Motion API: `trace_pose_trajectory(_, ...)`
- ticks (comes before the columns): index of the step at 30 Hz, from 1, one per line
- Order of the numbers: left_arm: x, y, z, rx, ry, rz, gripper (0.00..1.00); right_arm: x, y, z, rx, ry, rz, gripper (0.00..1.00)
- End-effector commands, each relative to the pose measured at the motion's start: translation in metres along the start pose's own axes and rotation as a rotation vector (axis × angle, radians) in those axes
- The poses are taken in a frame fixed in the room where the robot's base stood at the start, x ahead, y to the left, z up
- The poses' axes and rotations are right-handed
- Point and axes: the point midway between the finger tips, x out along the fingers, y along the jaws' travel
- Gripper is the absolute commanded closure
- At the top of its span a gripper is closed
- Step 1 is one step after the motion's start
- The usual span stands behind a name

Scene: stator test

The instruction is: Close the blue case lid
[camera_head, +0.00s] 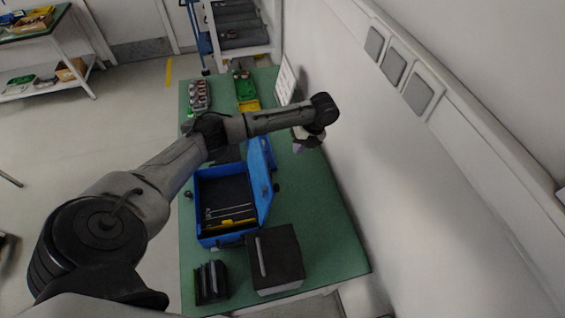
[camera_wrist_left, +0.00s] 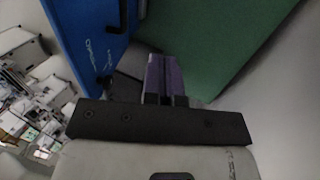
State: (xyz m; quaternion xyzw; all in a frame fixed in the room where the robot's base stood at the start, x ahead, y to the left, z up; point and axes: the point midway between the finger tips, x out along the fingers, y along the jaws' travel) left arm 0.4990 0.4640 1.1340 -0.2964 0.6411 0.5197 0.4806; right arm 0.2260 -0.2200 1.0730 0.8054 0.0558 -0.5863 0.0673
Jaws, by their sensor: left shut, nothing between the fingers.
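The blue case (camera_head: 224,239) lies open on the green table. Its lid (camera_head: 262,188) stands raised along the case's right side. Rods and a yellow item lie inside the case. My left arm reaches across above the far end of the case. My left gripper (camera_head: 305,145) is to the right of and beyond the lid, near the wall, with its fingers shut and empty. In the left wrist view the purple fingers (camera_wrist_left: 165,75) point toward the table, beside a blue panel (camera_wrist_left: 88,35) that looks like the lid. I cannot tell if they touch it. My right gripper is not in view.
A black box (camera_head: 276,258) and a black holder (camera_head: 212,282) stand in front of the case. A grey tray (camera_head: 199,95) and green and yellow bins (camera_head: 246,90) are at the table's far end. The white wall runs close along the right of the green table (camera_head: 325,220).

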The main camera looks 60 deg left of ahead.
Motion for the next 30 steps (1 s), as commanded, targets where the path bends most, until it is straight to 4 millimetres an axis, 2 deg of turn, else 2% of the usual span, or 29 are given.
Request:
trace_pose_trajectory(5,0.019,0.003,0.003,0.003,0.004,0.008,1.0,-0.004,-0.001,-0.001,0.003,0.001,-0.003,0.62)
trace_pose_trajectory(18,0.099,0.003,0.002,0.002,0.003,0.006,1.0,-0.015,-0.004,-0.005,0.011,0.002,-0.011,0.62)
trace_pose_trajectory(24,0.104,0.028,0.003,0.003,0.001,0.005,1.0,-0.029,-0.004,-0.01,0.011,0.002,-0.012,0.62)
trace_pose_trajectory(30,0.109,0.038,0.002,0.003,0.001,0.003,1.0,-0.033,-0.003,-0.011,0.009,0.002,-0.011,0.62)
